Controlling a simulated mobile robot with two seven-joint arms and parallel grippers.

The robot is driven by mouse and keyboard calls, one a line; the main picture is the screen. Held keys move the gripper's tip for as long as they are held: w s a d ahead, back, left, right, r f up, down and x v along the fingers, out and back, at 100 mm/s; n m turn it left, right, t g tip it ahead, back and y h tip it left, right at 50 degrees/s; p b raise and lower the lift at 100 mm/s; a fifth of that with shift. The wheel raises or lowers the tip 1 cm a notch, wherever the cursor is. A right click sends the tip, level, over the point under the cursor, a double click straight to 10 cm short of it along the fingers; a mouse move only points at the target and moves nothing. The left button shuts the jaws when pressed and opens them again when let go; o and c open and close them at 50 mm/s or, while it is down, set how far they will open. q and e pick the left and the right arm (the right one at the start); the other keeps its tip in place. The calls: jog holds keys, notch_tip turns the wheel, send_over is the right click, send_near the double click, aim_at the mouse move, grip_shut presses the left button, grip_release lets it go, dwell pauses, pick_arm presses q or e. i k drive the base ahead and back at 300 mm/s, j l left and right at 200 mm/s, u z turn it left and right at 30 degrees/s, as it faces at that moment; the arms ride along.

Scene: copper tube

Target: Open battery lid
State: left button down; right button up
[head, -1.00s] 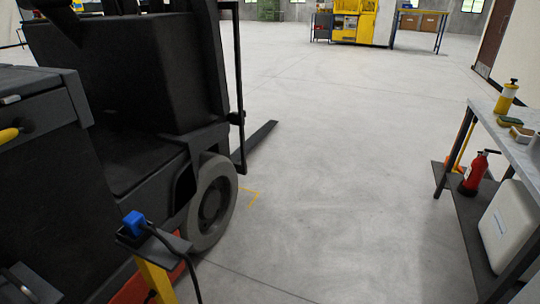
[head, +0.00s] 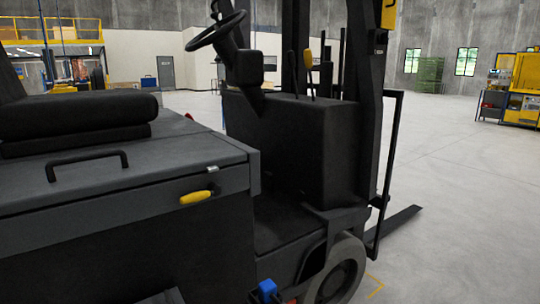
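A dark forklift fills the left and middle of the head view. Its battery lid (head: 185,158) is a flat dark grey cover that lies closed on the black body (head: 130,255). A black bar handle (head: 88,160) stands on the lid near its front edge. A small metal latch (head: 212,169) sits near the lid's right corner. A yellow grip (head: 196,197) sticks out of the grey side band below it. The black seat (head: 80,117) rests on top of the lid. Neither of my grippers can be made out in this view.
The steering wheel (head: 214,30), levers and mast (head: 370,110) rise beyond the lid. A grey wheel (head: 338,283) and a blue plug (head: 267,291) are at the bottom. Open concrete floor (head: 450,190) lies to the right. Yellow machinery (head: 522,90) stands far back.

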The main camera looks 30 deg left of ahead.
aim_at(26, 186)
jog(key=u, duration=2.15)
